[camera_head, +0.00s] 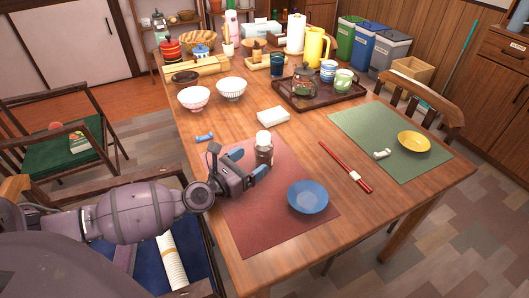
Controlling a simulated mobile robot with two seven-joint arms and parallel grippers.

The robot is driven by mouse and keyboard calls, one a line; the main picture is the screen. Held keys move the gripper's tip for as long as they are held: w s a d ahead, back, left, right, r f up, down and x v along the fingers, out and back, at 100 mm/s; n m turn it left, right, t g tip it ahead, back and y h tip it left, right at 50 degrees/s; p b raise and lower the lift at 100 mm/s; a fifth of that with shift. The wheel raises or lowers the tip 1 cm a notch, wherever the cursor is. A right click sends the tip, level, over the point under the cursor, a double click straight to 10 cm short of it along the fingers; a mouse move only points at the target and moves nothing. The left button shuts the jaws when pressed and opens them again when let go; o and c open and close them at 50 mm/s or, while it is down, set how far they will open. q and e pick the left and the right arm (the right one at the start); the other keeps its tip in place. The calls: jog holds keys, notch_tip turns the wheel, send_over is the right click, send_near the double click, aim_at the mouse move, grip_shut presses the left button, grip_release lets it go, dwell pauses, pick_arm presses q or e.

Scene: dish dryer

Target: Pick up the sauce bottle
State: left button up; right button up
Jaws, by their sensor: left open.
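The sauce bottle (264,152) is a small dark brown bottle with a white cap. It stands upright near the far edge of the red placemat (285,235). My left gripper (249,163) comes in from the left, low over the placemat, with its blue-padded fingers apart. One finger is left of the bottle and the other is in front of its lower part, hiding the base. I cannot tell whether either finger touches the bottle. My right gripper is not in view.
A blue bowl (307,197) lies right of the gripper. Red chopsticks (346,168) lie between the placemats. A small blue chopstick rest (204,138) lies left. A tray (310,103) holds a teapot and cups.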

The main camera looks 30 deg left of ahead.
aim_at(256, 157)
pick_arm(q)
jog(key=shift+w+d, duration=0.15)
jog(key=shift+w, duration=0.75)
jog(key=shift+w+d, duration=0.2)
jog(key=shift+w, duration=0.75)
jog(key=shift+w+d, duration=0.15)
jog(key=shift+w, duration=0.75)
jog(key=c, duration=1.1)
